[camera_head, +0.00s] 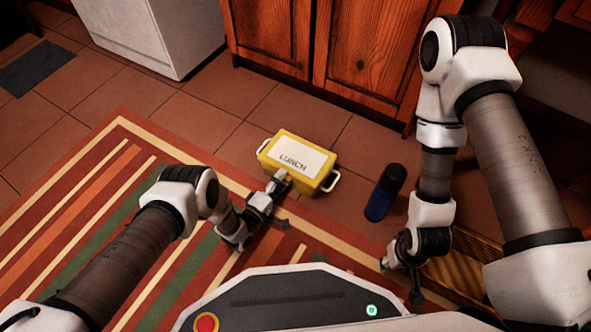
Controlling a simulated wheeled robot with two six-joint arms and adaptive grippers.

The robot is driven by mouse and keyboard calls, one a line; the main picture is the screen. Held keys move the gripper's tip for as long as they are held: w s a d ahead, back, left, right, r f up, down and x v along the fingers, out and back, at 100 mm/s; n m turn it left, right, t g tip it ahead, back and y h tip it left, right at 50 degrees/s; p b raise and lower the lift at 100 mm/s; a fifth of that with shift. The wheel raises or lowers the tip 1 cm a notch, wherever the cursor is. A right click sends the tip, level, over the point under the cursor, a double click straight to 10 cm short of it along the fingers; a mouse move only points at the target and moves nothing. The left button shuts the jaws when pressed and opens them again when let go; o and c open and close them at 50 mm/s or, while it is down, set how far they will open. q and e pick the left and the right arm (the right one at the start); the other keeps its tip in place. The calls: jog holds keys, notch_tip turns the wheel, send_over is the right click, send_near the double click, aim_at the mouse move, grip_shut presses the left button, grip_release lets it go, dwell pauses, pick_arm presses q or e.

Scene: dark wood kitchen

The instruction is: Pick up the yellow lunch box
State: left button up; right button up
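The yellow lunch box (299,164) lies on the floor in the middle of the head view, at the edge of the striped rug. It has a white label reading "LUNCH" and a pale handle at each end. My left gripper (279,190) is at the near side of the box, and its front part overlaps the box's near edge. Whether its fingers are open or closed on the box is not clear. My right gripper (400,279) hangs to the right, well apart from the box, with its dark fingertips spread and nothing between them.
A dark bottle with a blue body (381,199) lies or stands on the tiles right of the box. Wooden cabinets (365,45) and a white appliance (150,32) stand behind. A slatted wooden piece (466,267) is near my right arm. The rug (95,205) is clear on the left.

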pick_arm(q)
jog(key=c, duration=0.4)
dwell(0.8)
